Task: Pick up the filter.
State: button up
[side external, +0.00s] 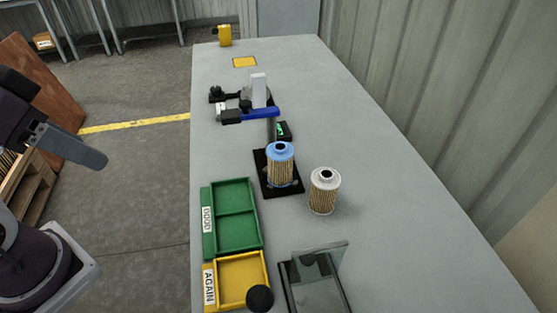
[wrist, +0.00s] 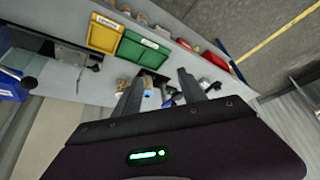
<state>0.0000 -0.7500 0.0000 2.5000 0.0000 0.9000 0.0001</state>
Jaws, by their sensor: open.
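Two pleated filters stand upright on the grey table. One filter with a blue cap (side external: 281,166) stands on a black plate (side external: 292,191). The other filter, with a whitish cap (side external: 323,191), stands on bare table just to its right. My gripper (side external: 85,150) is at the left in the side view, off the table's edge and well apart from both filters. In the wrist view my gripper (wrist: 161,78) has its two fingers spread with nothing held. The filters look small and far off there, partly behind the left finger.
A green tray (side external: 236,182) labelled GOOD and a yellow tray (side external: 261,255) labelled AGAIN lie along the table's left edge. A glass-like stand (side external: 316,280) is at the front. A blue-handled clamp device (side external: 261,115) stands behind the filters. The table's right side is clear.

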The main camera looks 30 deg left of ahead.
dwell(0.3)
jog(key=o, duration=0.7)
jog(key=m+g, duration=0.4)
jog(key=m, duration=1.1)
send_over(283, 149)
jog(key=s+a, duration=0.4)
jog(key=s, duration=0.1)
notch_tip(283, 149, down, 7)
jog(key=w+d+f+m, duration=0.1)
jog(key=f, duration=0.2)
jog(key=w+d+f+m+g, duration=0.1)
jog(key=w+f+m, duration=0.1)
jog(key=f, duration=0.1)
jog(key=w+d+f+m, duration=0.2)
jog(key=f, duration=0.2)
jog(key=shift+g, duration=0.3)
jog(key=f, duration=0.8)
jog(key=shift+w+a, duration=0.2)
jog(key=shift+a, duration=0.15)
